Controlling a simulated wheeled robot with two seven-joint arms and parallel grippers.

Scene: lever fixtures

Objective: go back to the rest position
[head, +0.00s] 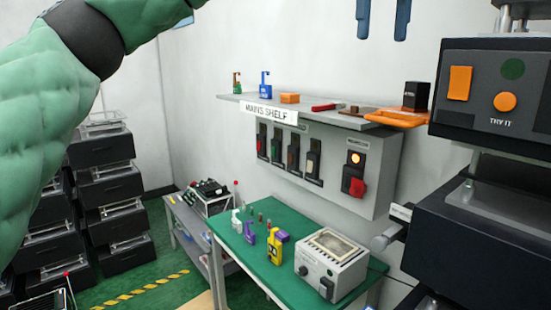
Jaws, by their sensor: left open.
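My left arm (50,110) is thick and green with a dark band. It comes in from the left and leaves through the top edge. Two dark blue fingers of my left gripper (382,38) hang down from the top edge, apart, with nothing between them. They are in front of the white wall, above the shelf (350,122). The rest of this gripper is cut off by the frame. My right gripper is not in view.
A grey lever panel (330,180) under the shelf has several switches and a lit orange lamp (355,158). A green table (265,285) holds small bottles and a white device (330,262). Dark machine (490,190) at right; stacked black drawers (110,185) at left.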

